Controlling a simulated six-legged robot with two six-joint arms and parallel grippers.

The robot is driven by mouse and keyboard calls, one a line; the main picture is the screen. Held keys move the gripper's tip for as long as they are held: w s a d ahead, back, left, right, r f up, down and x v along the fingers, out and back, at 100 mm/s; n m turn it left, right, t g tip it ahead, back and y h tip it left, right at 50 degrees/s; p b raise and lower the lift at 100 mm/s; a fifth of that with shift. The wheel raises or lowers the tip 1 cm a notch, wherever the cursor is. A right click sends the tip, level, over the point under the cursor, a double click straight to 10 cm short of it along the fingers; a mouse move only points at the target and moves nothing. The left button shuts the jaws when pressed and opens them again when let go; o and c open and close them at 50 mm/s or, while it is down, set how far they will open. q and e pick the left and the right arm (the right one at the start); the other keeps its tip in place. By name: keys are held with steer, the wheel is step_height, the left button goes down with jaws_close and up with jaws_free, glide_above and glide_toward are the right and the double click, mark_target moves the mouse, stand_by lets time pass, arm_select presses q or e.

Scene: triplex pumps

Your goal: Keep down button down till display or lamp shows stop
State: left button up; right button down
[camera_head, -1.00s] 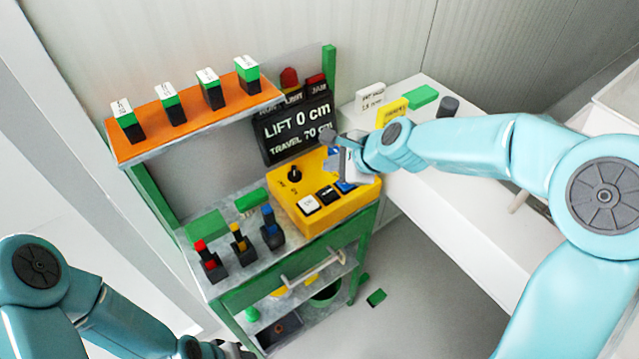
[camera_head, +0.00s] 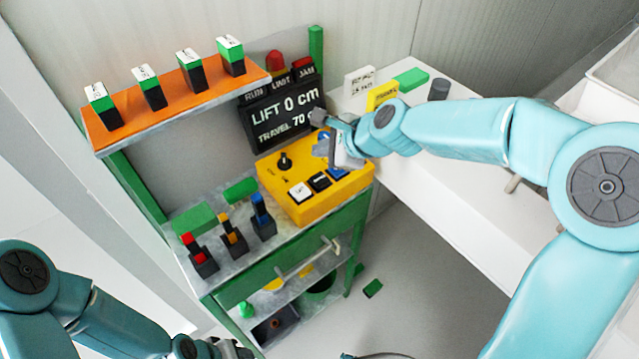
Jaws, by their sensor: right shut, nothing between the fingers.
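My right gripper (camera_head: 334,153) is shut and empty over the box's back right, near the blue button; contact is unclear. My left gripper (camera_head: 222,348) is partly cut off.
Three small levers, red (camera_head: 200,255), yellow and blue, stand left of the box. An orange shelf (camera_head: 178,112) with several green-topped blocks is above. A white table (camera_head: 440,165) with cards and a green block is at right. A bench handle (camera_head: 308,260) sticks out in front.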

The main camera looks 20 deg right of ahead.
steer(key=b, duration=0.4)
glide_above(322, 181)
step_height(322, 181, down, 4)
steer(key=shift+s+f, duration=0.1)
steer(key=shift+f, duration=0.15)
steer(key=shift+d+f, duration=0.1)
steer(key=shift+f, duration=0.55)
steer(key=shift+f+b, duration=0.1)
steer(key=shift+b, duration=0.25)
stand_by(0.6)
steer(key=shift+f, duration=0.3)
steer(key=shift+f+b, duration=0.55)
steer(key=shift+b, duration=0.1)
stand_by(1.9)
steer(key=shift+r, duration=0.15)
stand_by(1.3)
steer(key=shift+r+p, duration=0.85)
steer(key=shift+p, duration=0.15)
